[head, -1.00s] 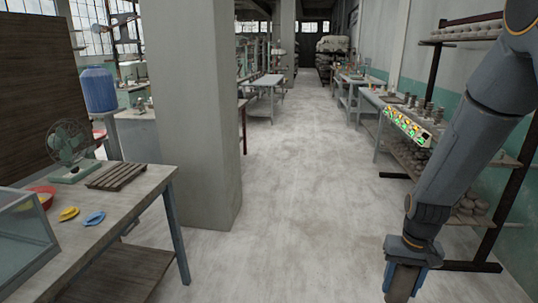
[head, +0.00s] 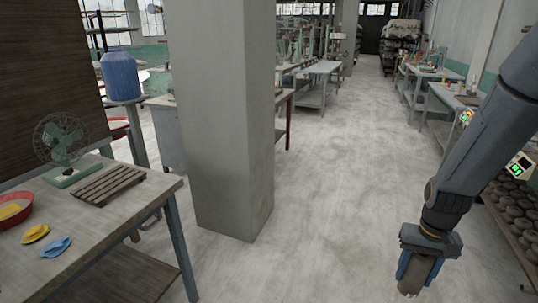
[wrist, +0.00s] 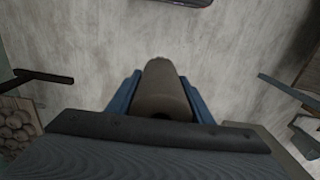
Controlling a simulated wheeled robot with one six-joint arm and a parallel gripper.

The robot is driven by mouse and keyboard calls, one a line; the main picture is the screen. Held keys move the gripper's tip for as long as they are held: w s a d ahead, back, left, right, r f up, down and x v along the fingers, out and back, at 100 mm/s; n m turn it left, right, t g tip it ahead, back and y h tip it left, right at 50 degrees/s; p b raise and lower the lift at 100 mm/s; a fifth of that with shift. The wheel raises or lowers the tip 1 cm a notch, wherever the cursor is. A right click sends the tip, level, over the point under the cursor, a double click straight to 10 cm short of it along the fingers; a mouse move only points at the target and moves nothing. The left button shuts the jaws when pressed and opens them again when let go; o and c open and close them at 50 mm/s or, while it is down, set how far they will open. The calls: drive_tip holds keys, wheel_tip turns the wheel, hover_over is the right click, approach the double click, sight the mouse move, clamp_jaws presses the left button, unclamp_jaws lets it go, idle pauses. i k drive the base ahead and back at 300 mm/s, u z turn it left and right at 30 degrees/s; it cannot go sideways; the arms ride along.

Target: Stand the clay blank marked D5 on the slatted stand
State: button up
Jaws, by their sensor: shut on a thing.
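My gripper (head: 418,272) is at the lower right of the head view, over open floor. It is shut on a brown-grey clay blank (head: 414,277), which points downward below the jaws. In the wrist view the blank (wrist: 161,90) lies between the two blue fingers. No D5 mark shows on it from here. The slatted stand (head: 108,185) is a low brown wooden rack on the table at the left of the head view. Its top is bare. My gripper is far to its right.
The table (head: 115,222) also holds a green fan (head: 62,142), a red bowl (head: 15,208), a yellow tool (head: 35,233) and a blue tool (head: 56,246). A grey pillar (head: 225,120) rises just beyond the table. The floor between table and gripper is clear.

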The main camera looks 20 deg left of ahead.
sight(109, 182)
drive_tip(key=u, duration=0.55)
drive_tip(key=i, duration=0.9)
drive_tip(key=u, duration=1.7)
drive_tip(key=i, duration=0.7)
drive_tip(key=u, duration=0.6)
